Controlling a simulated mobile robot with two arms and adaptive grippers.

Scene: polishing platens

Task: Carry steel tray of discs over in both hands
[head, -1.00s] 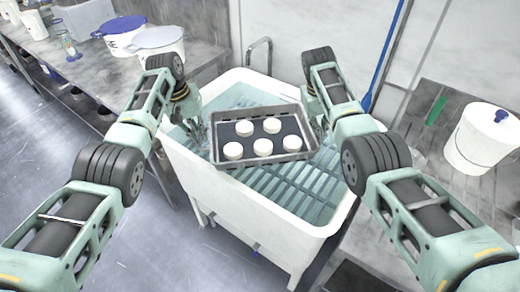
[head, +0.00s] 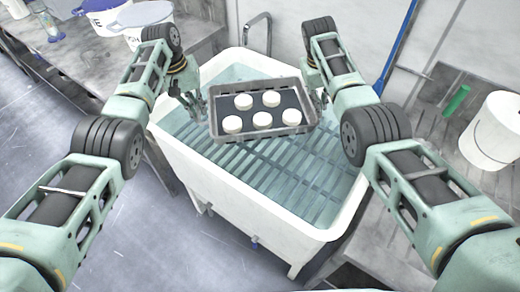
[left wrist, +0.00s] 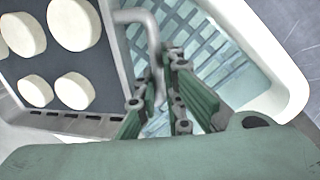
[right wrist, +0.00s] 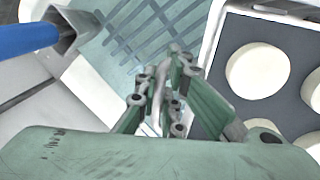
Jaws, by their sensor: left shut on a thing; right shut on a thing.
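The steel tray (head: 226,134) with a dark liner holds several white discs (head: 263,118). It hangs roughly level above the white sink (head: 240,205) with a slatted rack inside. My left gripper (head: 196,112) is shut on the tray's left handle, which also shows in the left wrist view (left wrist: 128,60). My right gripper (head: 318,98) is at the tray's right end; in the right wrist view its fingers (right wrist: 165,85) are shut on the right handle. The discs lie flat and apart in the tray.
A faucet (head: 258,30) stands behind the sink. White buckets (head: 145,18) are on the left bench. Another white bucket (head: 495,130) and a green-handled tool (head: 457,100) are at right. A blue pole (head: 400,35) leans on the back wall.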

